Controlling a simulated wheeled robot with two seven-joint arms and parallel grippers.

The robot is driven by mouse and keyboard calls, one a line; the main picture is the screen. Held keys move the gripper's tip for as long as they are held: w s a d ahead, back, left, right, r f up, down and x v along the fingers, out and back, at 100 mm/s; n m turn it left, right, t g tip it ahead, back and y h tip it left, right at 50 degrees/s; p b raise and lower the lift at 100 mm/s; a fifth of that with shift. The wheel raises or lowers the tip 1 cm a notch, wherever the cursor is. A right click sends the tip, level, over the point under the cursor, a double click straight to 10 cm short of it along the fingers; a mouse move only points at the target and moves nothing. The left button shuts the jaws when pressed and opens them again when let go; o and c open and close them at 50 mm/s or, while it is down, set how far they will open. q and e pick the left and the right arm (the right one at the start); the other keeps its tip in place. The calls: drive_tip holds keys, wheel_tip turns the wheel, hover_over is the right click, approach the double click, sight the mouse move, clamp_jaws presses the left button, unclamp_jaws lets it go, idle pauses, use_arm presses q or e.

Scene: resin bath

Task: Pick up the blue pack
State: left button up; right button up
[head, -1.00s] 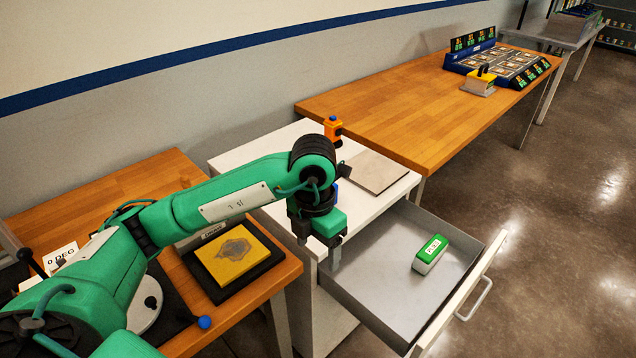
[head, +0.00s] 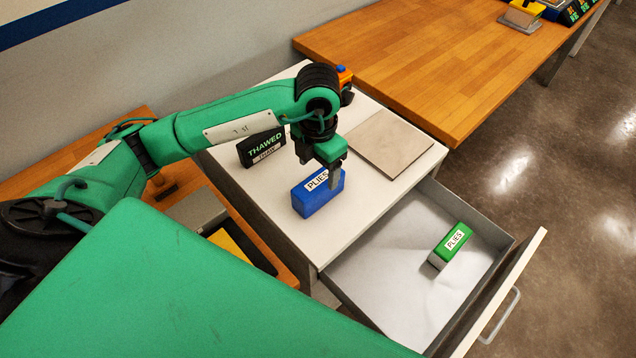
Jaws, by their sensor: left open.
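The blue pack (head: 312,200) lies on the white cabinet top, with a white label reading PLIES. My left gripper (head: 332,177) is open and points down at the pack's right part. One finger shows in front of the pack's right end; the other finger is hidden, so I cannot tell whether they touch it. My right gripper is out of view.
A green pack (head: 453,245) lies in the open drawer (head: 385,265). A black THAWED sign (head: 261,148) stands left of the blue pack. A flat grey-beige plate (head: 390,145) lies to the right. A wooden table (head: 420,60) stands behind.

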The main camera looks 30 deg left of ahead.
sight(318, 180)
use_arm(q)
drive_tip(key=f, duration=0.3)
drive_tip(key=shift+w+f+p, duration=0.2)
drive_tip(key=shift+f+p, duration=0.05)
drive_tip(key=shift+p, duration=0.1)
drive_tip(key=f+p, duration=0.1)
drive_tip(key=f, duration=0.3)
drive_tip(key=shift+w+a+f+p, duration=0.2)
drive_tip(key=shift+p, duration=0.15)
drive_tip(key=shift+f, duration=0.2)
drive_tip(key=shift+c, duration=1.3)
drive_tip(key=c, duration=1)
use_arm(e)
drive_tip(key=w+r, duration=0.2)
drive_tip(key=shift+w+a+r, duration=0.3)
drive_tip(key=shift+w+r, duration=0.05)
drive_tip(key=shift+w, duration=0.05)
use_arm(q)
drive_tip(key=shift+r, duration=0.1)
